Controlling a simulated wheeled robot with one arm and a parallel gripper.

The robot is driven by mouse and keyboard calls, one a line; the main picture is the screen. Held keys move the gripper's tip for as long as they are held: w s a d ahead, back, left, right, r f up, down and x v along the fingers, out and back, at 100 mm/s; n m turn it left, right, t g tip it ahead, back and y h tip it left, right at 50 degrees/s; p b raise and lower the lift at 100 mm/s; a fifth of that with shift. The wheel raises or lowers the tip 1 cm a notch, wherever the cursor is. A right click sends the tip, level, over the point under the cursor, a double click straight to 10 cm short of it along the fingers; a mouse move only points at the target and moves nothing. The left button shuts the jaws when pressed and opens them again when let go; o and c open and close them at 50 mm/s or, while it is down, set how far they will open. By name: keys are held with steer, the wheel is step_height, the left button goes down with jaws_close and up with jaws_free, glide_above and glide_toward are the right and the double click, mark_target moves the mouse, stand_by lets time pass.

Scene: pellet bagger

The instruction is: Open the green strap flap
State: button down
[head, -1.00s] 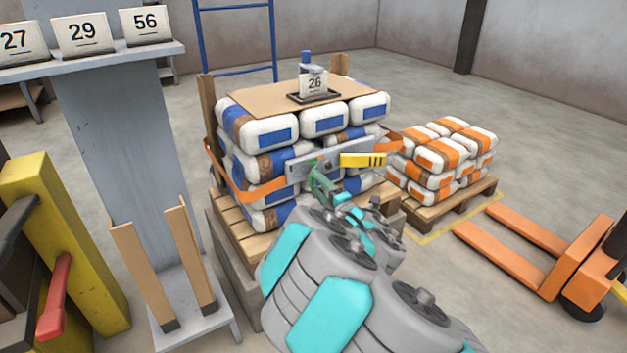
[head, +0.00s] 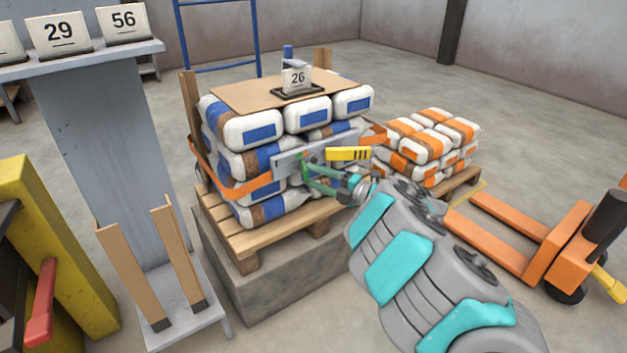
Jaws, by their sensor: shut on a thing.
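The green strap flap (head: 322,172) is a small green piece at the grey metal plate (head: 288,163) on the front of the strapped bag stack. It stands out from the plate toward the right, and its far end meets my gripper (head: 346,188). My gripper is shut on the flap. The fingertips are small and partly hidden, so the exact grip is hard to see. An orange strap (head: 232,187) runs around the stack to the plate.
White-and-blue bags (head: 250,131) sit on a wooden pallet (head: 240,232) over a concrete block (head: 265,290). A sign marked 26 (head: 296,80) stands on top. A smaller orange-and-white bag pile (head: 430,145) and an orange pallet jack (head: 550,245) are at right. A grey post (head: 105,150) stands at left.

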steer(key=shift+w+d+n+g+y, duration=0.25)
steer(key=shift+d+n+g+y, duration=0.2)
steer(key=shift+g, duration=0.25)
steer(key=shift+c, duration=1.2)
jaws_free()
steer(key=shift+a, duration=0.15)
steer(key=v, duration=0.7)
steer(key=shift+s+d+b, duration=0.2)
steer(key=shift+d+b, duration=0.15)
steer(key=shift+b, duration=0.05)
